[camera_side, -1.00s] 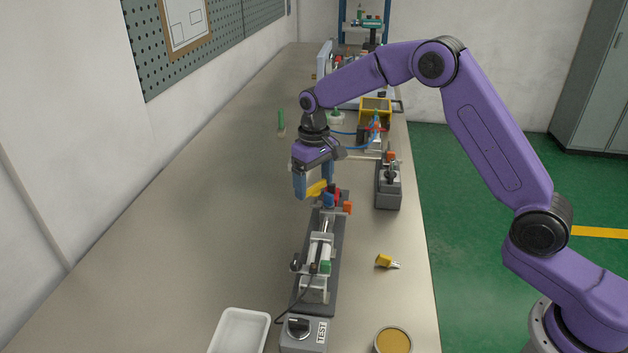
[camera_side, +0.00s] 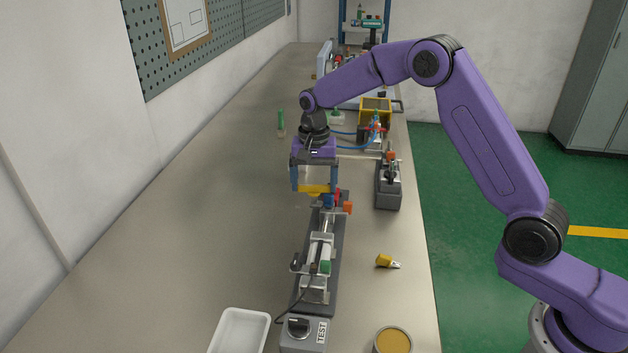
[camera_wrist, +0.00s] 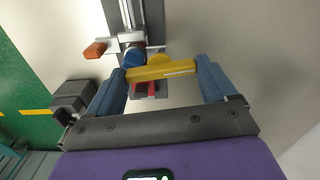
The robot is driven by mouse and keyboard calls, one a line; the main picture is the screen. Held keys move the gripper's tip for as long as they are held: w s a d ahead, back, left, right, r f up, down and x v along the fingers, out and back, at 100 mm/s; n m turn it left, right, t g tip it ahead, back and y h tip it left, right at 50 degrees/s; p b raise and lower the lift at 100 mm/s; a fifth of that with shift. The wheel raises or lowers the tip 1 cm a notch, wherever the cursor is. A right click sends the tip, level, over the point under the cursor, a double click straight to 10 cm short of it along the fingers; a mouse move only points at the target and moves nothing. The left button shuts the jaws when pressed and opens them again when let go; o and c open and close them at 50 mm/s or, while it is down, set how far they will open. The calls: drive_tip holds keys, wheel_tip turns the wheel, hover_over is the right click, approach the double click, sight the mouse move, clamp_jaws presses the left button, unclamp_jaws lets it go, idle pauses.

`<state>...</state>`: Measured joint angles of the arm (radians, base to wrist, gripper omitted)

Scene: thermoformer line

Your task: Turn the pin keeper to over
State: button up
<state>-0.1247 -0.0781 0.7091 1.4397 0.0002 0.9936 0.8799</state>
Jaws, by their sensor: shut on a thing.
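A yellow bar, which I take to be the pin keeper (camera_wrist: 160,71), lies crosswise between the fingertips of my gripper (camera_wrist: 162,68) in the wrist view. My gripper is shut on it, one blue finger at each end. In the side view the keeper (camera_side: 314,189) shows low between the fingers of my gripper (camera_side: 314,186), at the far end of the grey clamp fixture (camera_side: 328,270). A blue round part (camera_wrist: 134,56) is right behind the keeper, with a yellow rounded part beside it. Red parts show beneath the bar. The keeper's pivot is hidden.
An orange block (camera_side: 347,207) sits at the fixture's right. A grey block station (camera_side: 388,198) stands further right. A yellow-handled piece (camera_side: 384,260) lies on the bench. A TEST switch box (camera_side: 303,335), white tray (camera_side: 240,332) and round tin (camera_side: 393,341) are in front. The bench's left is clear.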

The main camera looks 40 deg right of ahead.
sight(314, 185)
drive_tip(key=shift+r+m, duration=0.1)
drive_tip(key=shift+m, duration=0.5)
drive_tip(key=o, duration=0.8)
drive_tip(key=shift+o, duration=0.2)
wheel_tip(314, 185, up, 17)
drive_tip(key=shift+r, duration=0.2)
